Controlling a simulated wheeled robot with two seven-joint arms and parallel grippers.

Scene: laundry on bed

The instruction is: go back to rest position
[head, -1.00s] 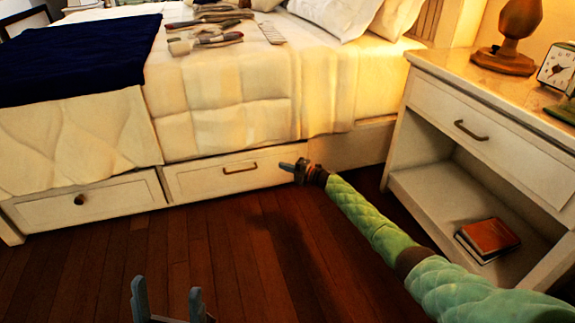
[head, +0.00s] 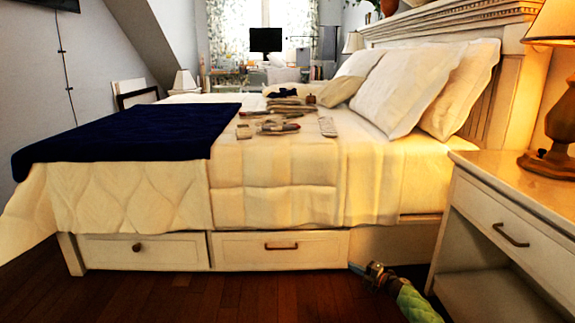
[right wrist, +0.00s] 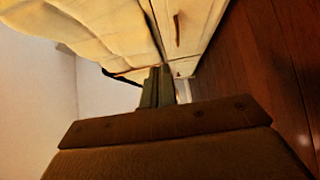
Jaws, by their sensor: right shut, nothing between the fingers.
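My right gripper (head: 362,270) is low in the head view, in front of the bed's base near the right end of the drawers. Its fingers also show in the right wrist view (right wrist: 158,86), close together and with nothing between them. The green right forearm (head: 415,303) comes in from the bottom right. My left gripper is not in view. The bed (head: 275,185) has two drawers along its base, the left drawer (head: 150,251) and the right drawer (head: 280,249); both look shut.
A nightstand (head: 480,202) with a lamp (head: 556,128) stands on the right, close to my right arm. The wooden floor (head: 200,295) in front is clear.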

